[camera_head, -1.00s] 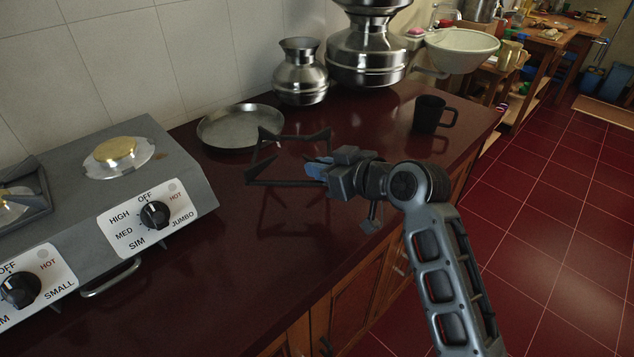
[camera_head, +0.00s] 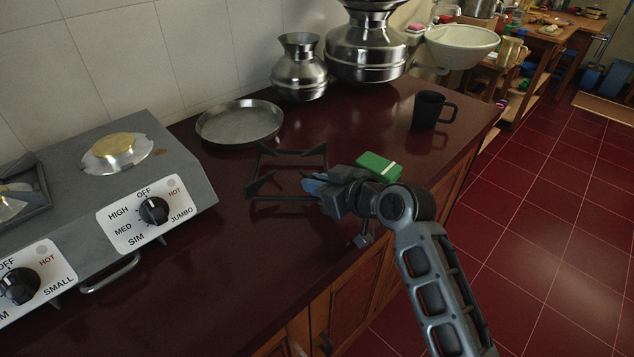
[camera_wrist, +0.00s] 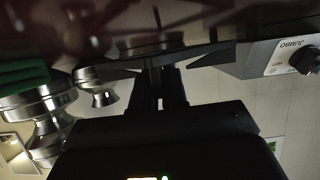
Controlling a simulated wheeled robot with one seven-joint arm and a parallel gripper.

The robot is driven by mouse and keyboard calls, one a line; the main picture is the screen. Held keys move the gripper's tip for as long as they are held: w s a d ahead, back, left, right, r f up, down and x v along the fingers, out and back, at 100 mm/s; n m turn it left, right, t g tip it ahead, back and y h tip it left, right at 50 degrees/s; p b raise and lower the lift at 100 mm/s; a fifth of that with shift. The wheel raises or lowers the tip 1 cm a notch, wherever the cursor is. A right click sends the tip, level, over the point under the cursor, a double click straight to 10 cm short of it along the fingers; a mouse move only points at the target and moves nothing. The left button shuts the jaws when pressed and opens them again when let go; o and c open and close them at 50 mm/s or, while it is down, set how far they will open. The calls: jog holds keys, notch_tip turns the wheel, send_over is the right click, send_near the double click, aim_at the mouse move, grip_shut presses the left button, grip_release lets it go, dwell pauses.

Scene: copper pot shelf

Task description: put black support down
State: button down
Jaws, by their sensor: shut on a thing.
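The black support (camera_head: 287,150), a square pan-support frame with inward prongs, is level at the countertop, right of the stove. I cannot tell whether it rests fully on the counter. My gripper (camera_head: 314,184) is shut on its near right side. In the wrist view the dark support (camera_wrist: 190,58) shows beyond the fingers (camera_wrist: 160,90), which close on its bar. The dark red countertop (camera_head: 240,262) lies under and around it.
The gas stove (camera_head: 190,165) stands left, with a bare burner. A metal plate (camera_head: 240,122) lies behind the support. Metal pots (camera_head: 300,70) and a black mug (camera_head: 428,110) stand farther back. A green sponge-like block (camera_head: 379,166) lies just beyond my wrist. The front counter is clear.

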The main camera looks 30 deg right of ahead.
jog(key=shift+f, duration=0.15)
jog(key=shift+s+f, duration=0.1)
jog(key=shift+f, duration=0.05)
jog(key=c, duration=1.2)
grip_release()
jog(key=shift+f, duration=0.3)
jog(key=shift+o, duration=0.2)
jog(key=shift+r, duration=0.3)
jog(key=r+v, duration=0.1)
jog(key=v, duration=1.1)
jog(key=shift+r, duration=0.2)
